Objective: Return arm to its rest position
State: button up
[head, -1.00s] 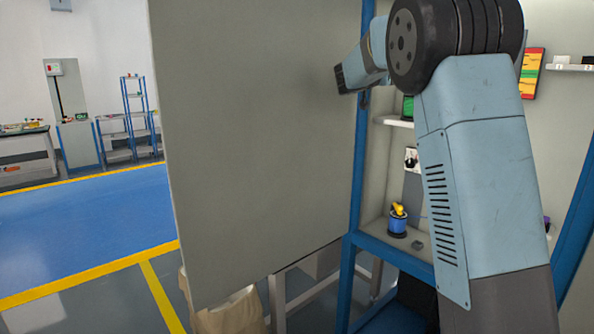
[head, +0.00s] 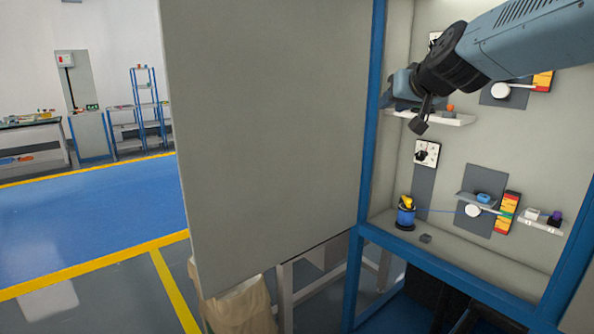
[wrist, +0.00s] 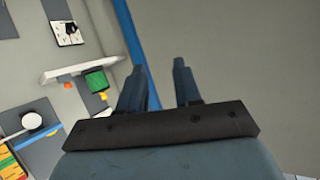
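My arm reaches in from the upper right in the head view. My gripper (head: 408,108) hangs in front of the upper part of the blue-framed cabinet, near its left post. In the wrist view my gripper (wrist: 160,85) shows two fingers apart with nothing between them. Behind the fingers are a blue post (wrist: 128,35) and a plain grey panel. The gripper seems clear of the shelf, though the exact gap cannot be told.
A large grey panel (head: 265,120) stands left of the cabinet. An upper shelf (head: 445,118) lies behind my gripper. Below are a blue spool (head: 405,216), a dial plate (head: 426,153), a white roller (head: 473,211) and a small shelf (head: 540,225). Yellow-lined floor is open at left.

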jog(key=s+d+f+g+h, duration=0.1)
jog(key=s+f+g, duration=0.2)
jog(key=s+f, duration=0.5)
jog(key=s+d+f+g+h, duration=0.1)
jog(key=s+f+g, duration=0.3)
jog(key=s+f, duration=0.5)
jog(key=s, duration=0.7)
